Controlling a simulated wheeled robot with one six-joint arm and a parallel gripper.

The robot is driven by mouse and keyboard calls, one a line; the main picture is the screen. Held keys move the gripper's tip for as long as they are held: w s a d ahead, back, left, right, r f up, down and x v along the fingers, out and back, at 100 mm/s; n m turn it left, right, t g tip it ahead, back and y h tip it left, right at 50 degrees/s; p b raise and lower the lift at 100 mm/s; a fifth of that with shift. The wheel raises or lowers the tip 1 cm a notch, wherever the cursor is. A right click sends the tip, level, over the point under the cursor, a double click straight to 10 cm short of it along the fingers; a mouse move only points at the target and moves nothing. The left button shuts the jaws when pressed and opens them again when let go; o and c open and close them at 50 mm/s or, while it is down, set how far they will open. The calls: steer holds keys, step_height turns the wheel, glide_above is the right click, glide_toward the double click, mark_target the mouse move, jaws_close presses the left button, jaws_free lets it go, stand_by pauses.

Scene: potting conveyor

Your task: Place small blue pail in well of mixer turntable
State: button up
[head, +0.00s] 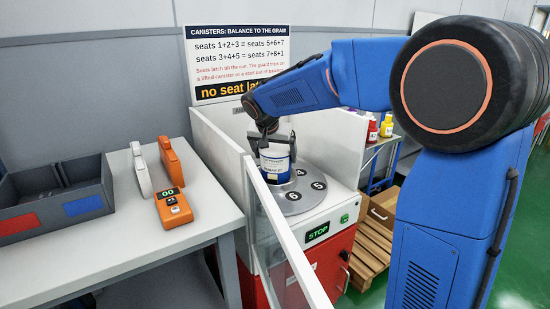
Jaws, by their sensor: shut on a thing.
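The small blue pail (274,166), blue with a white label band, is upright over the left part of the grey mixer turntable (305,205). My gripper (273,143) reaches down from above and is shut on the pail's upper part. Round black seat marks 4, 5 and 6 show on the turntable to the right of and in front of the pail. The pail hides the well beneath it, so I cannot tell whether its base is in a well or just above one.
White walls and a clear guard panel (275,235) edge the turntable. A green STOP display (317,232) is on the machine's front. Colored bottles (386,126) stand behind right.

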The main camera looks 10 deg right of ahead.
steer(key=shift+f, duration=0.5)
steer(key=shift+f, duration=0.1)
steer(key=o, duration=1.6)
steer(key=v, duration=1.2)
steer(key=s+d+f+n+y, duration=0.1)
steer(key=s+f, duration=0.4)
steer(key=s, duration=0.7)
steer(key=s+d+f+n+y, duration=0.1)
steer(key=s+d+f+n, duration=0.2)
steer(key=s, duration=1)
steer(key=s+d+f+n+y, duration=0.1)
steer(key=s+d+f, duration=0.5)
steer(key=s, duration=0.6)
steer(key=shift+s+d+f+n, duration=0.25)
steer(key=shift+f+n, duration=0.25)
